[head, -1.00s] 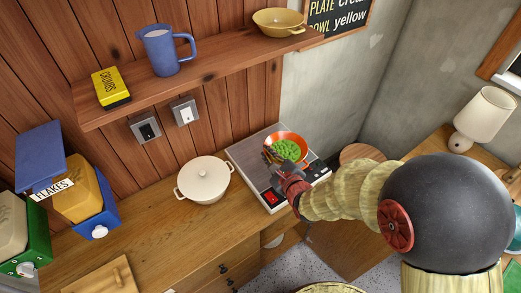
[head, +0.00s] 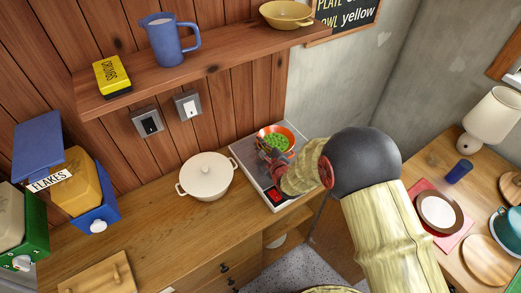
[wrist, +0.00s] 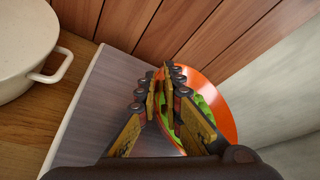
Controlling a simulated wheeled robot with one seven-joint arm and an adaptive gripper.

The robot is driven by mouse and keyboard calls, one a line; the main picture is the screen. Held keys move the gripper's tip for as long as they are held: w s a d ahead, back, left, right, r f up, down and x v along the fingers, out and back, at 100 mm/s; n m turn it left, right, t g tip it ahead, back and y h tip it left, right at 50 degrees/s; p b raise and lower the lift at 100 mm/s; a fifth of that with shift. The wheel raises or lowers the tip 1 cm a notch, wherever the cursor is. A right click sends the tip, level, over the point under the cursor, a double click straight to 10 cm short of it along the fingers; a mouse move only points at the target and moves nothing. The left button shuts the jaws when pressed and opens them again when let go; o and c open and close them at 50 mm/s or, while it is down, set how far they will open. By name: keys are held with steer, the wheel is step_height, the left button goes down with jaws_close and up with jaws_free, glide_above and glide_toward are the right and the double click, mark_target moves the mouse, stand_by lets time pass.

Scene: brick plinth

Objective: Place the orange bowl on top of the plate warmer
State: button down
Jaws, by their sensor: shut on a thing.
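The orange bowl (head: 291,132) has green peas in it and is over the back part of the plate warmer (head: 244,155), a flat grey-topped unit with a red switch on its front. My gripper (head: 266,150) is shut on the bowl's near-left rim. In the wrist view the fingers (wrist: 166,95) straddle the rim of the bowl (wrist: 222,98), and the warmer's top (wrist: 105,90) spreads to the left. The bowl looks level. Whether its base touches the warmer cannot be told, as the fingers hide part of it.
A cream lidded pot (head: 206,176) stands just left of the warmer. A wooden shelf (head: 215,65) above holds a blue jug (head: 167,42), a yellow box (head: 112,75) and a yellow bowl (head: 286,14). The plank wall is close behind the bowl.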

steer(key=shift+f, duration=1)
steer(key=shift+f+b, duration=0.15)
steer(key=shift+b, duration=0.15)
steer(key=c, duration=2)
jaws_free()
steer(key=shift+s, duration=0.1)
steer(key=shift+o, duration=0.2)
